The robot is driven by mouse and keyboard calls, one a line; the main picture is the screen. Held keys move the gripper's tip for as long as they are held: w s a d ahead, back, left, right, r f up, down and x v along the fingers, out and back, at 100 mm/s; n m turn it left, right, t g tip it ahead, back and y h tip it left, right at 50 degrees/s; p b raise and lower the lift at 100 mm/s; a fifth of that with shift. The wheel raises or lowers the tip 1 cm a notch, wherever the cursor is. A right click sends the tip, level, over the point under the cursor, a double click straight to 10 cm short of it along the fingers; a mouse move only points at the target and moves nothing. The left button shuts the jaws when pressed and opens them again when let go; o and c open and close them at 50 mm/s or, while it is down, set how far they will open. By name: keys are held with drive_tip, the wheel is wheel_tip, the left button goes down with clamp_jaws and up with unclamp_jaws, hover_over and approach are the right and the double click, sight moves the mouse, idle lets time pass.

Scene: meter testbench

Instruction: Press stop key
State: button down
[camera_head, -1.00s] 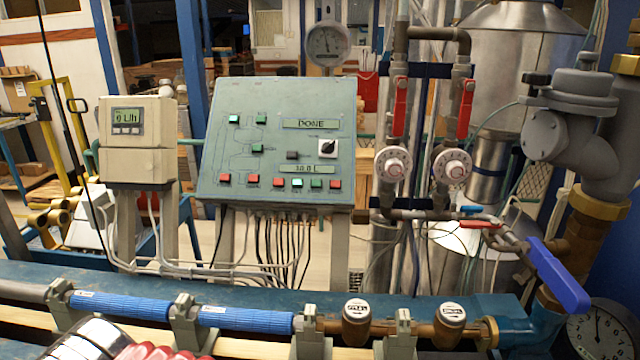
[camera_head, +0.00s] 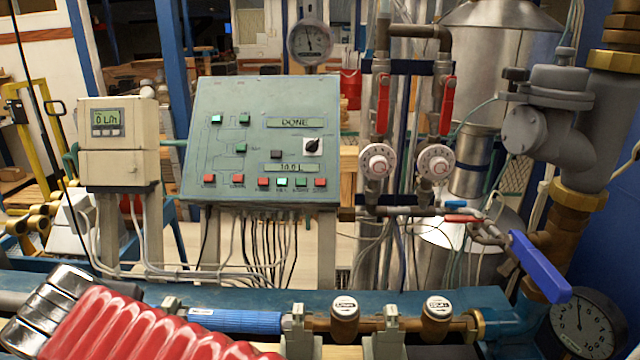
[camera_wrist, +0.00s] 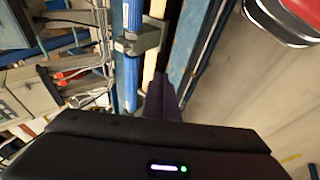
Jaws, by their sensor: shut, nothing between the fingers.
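The green control panel (camera_head: 215,130) stands upright in the head view, left of centre. Its lower edge has a row of small red and green keys; the labels are too small to read, so I cannot tell which is the stop key. One red key (camera_head: 320,183) ends the row at the right, and another red key (camera_head: 209,180) is at its left end. The upper display (camera_head: 294,122) reads DONE. My gripper (camera_wrist: 165,98) shows in the wrist view as dark fingers, shut and empty, over the blue pipe bench. It is apart from the panel. The head view does not show the fingers.
A beige meter box (camera_head: 118,140) stands left of the panel. Red-handled valves (camera_head: 447,105) and pipes rise to its right. A blue-sleeved pipe (camera_head: 235,320) runs along the bench in front. A blue lever (camera_head: 540,266) sticks out at the right.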

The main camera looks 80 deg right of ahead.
sight(316, 180)
drive_tip(key=s+d+r+n+g+h, duration=0.25)
drive_tip(key=d+r+n, duration=0.2)
drive_tip(key=d, duration=0.65)
drive_tip(key=s+d+r+n+g+h, duration=0.15)
drive_tip(key=d+r+n+h, duration=0.35)
drive_tip(key=d, duration=0.6)
drive_tip(key=s+d+r+n+g+h, duration=0.25)
drive_tip(key=d+r, duration=0.35)
drive_tip(key=d, duration=0.4)
drive_tip(key=s+d+r+g, duration=0.1)
drive_tip(key=s+d+g, duration=0.2)
drive_tip(key=s, duration=1)
drive_tip(key=shift+s+d+r+g+h, duration=0.2)
drive_tip(key=shift+r+g+h, duration=0.2)
drive_tip(key=shift+g, duration=0.25)
drive_tip(key=shift+f, duration=0.15)
drive_tip(key=shift+w+d+f, duration=0.25)
drive_tip(key=shift+d+f, duration=0.7)
drive_tip(key=shift+d, duration=0.1)
drive_tip(key=shift+w+d+f, duration=0.25)
drive_tip(key=shift+d+f, duration=0.65)
drive_tip(key=shift+d, duration=0.15)
drive_tip(key=shift+w+d+f, duration=0.25)
drive_tip(key=shift+d+f, duration=0.7)
drive_tip(key=shift+d, duration=0.1)
